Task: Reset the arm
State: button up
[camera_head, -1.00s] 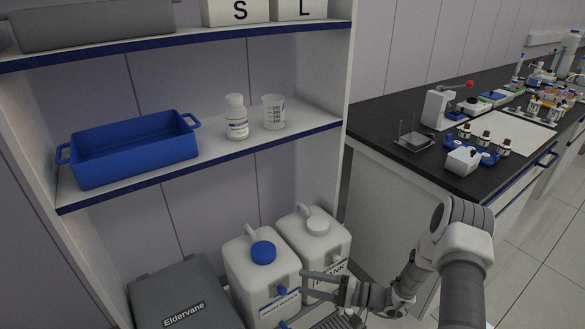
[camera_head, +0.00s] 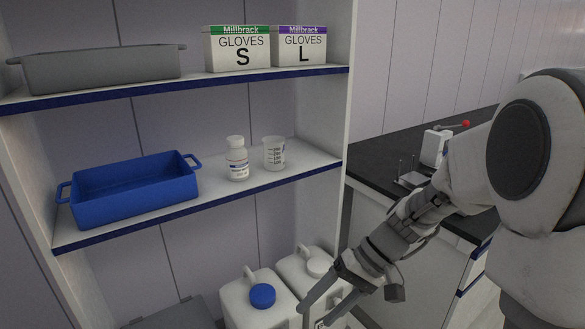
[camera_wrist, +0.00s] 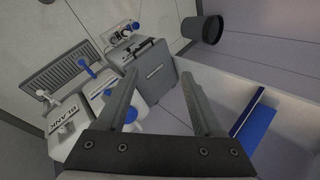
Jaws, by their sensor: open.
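My gripper (camera_head: 326,312) is at the lower middle of the head view, in front of the two white jugs and below the middle shelf. Its fingers are apart and nothing is between them. In the wrist view my gripper (camera_wrist: 168,98) shows two spread fingers with floor and wall behind. My arm comes in from the right of the head view and hides part of the dark bench.
The shelf unit holds a blue tray (camera_head: 135,190), a white bottle (camera_head: 237,160), a beaker (camera_head: 274,153), a grey tray (camera_head: 100,70) and glove boxes (camera_head: 238,50). Below stand a blue-capped jug (camera_head: 240,300) and a white-capped jug (camera_head: 300,268). A bin (camera_wrist: 203,29) stands beyond.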

jog(key=s+d+r+m+t+h, duration=0.1)
jog(key=s+d+r+t+h, duration=0.75)
jog(key=s+r, duration=0.35)
notch_tip(320, 180, up, 13)
jog(key=g+p, duration=0.1)
jog(key=p, duration=1.2)
jog(key=shift+y, duration=0.35)
